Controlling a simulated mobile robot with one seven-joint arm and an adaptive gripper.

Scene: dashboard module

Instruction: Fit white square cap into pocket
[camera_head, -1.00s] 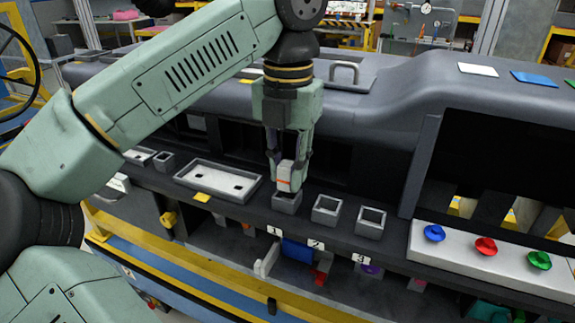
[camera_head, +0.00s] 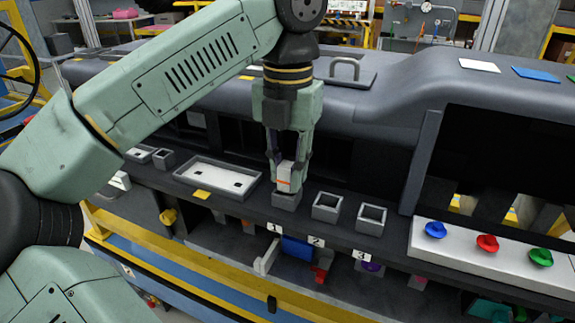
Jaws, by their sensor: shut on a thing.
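The white cap (camera_head: 285,172), a small block with an orange band near its lower end, is upright between the fingers of my gripper (camera_head: 287,179). My gripper points down and is shut on the cap. The cap is directly over the grey square pocket (camera_head: 286,203) by label 1, with its lower end at the pocket's rim. I cannot tell whether it is inside the pocket or just above it. The pocket's opening is mostly hidden by the cap and fingers.
Two open square pockets stand to the right, by label 2 (camera_head: 327,206) and label 3 (camera_head: 371,219). A white-floored tray (camera_head: 215,181) lies to the left. Blue (camera_head: 435,230), red (camera_head: 487,243) and green (camera_head: 540,257) knobs are on a white panel further right. The dark dashboard rises behind.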

